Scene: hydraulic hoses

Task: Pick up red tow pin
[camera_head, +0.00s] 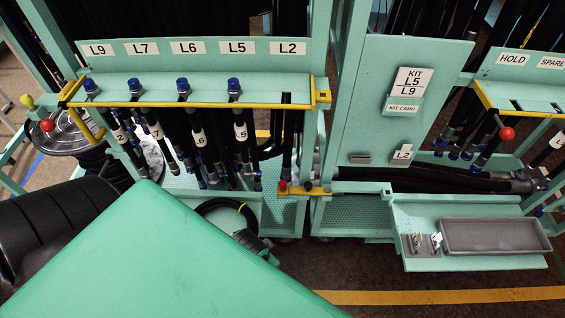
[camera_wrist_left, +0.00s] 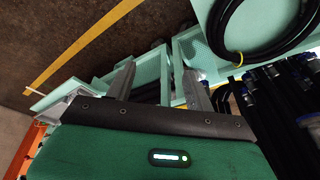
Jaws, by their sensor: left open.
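A small red knob (camera_head: 282,185) stands at the left end of a short yellow bar (camera_head: 306,191) low between the two carts; it looks like the tow pin, but it is too small to be sure. My left gripper (camera_wrist_left: 158,72) shows in the left wrist view with its two grey fingers spread and nothing between them. Its fingers point toward the green cart bases. I cannot make out its fingertips in the head view, and I cannot pick out the red pin in the wrist view. My right gripper is in neither view.
Hoses hang from the left rack's yellow rail (camera_head: 200,104). A coiled black hose (camera_head: 208,205) lies on its base. Red balls (camera_head: 47,125) (camera_head: 506,133) top levers at both sides. A grey tray (camera_head: 495,236) sits on the right shelf. Floor is clear around the yellow line (camera_head: 440,297).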

